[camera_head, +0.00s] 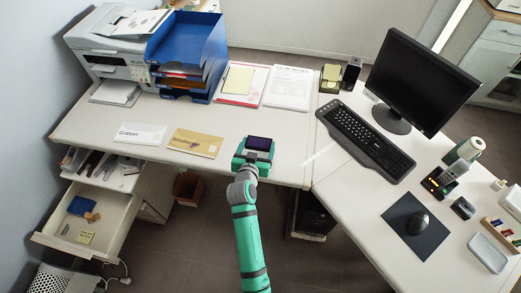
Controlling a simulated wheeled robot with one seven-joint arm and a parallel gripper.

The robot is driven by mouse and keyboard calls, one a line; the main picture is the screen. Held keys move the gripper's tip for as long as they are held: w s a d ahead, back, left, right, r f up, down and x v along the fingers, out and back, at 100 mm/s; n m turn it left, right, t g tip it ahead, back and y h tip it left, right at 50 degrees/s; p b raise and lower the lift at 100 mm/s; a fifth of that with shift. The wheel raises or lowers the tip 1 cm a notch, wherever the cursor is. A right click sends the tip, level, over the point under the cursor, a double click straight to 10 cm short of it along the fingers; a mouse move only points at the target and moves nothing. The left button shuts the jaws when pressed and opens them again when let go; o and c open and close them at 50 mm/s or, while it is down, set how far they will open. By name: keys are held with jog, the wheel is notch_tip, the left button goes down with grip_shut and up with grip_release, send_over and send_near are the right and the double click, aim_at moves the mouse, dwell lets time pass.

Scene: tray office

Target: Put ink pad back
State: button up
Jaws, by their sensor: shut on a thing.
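My gripper (257,152), at the end of the green arm, is over the front edge of the left desk, near its middle. It is shut on a small dark purple, flat box, which looks like the ink pad (259,143). The green fingers hide part of its sides. I cannot tell whether the pad touches the desk top or is held just above it.
An open drawer (115,232) at lower left holds a blue item (81,205) and small things. Envelopes (195,143) lie left of my gripper. A keyboard (365,138), monitor (420,80) and mouse (418,219) stand right. Blue trays (190,55) stand behind.

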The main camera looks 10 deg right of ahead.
aim_at(261, 154)
jog(key=shift+w+d+f, duration=0.35)
jog(key=shift+w+f, duration=0.2)
jog(key=shift+f, duration=0.1)
jog(key=shift+d+f, duration=0.2)
jog(key=shift+d, duration=0.05)
notch_tip(261, 154, down, 3)
jog(key=shift+r, duration=0.1)
jog(key=shift+a+f, duration=0.15)
jog(key=shift+f, duration=0.15)
jog(key=shift+f, duration=0.1)
jog(key=o, duration=1.1)
jog(key=shift+d, duration=0.2)
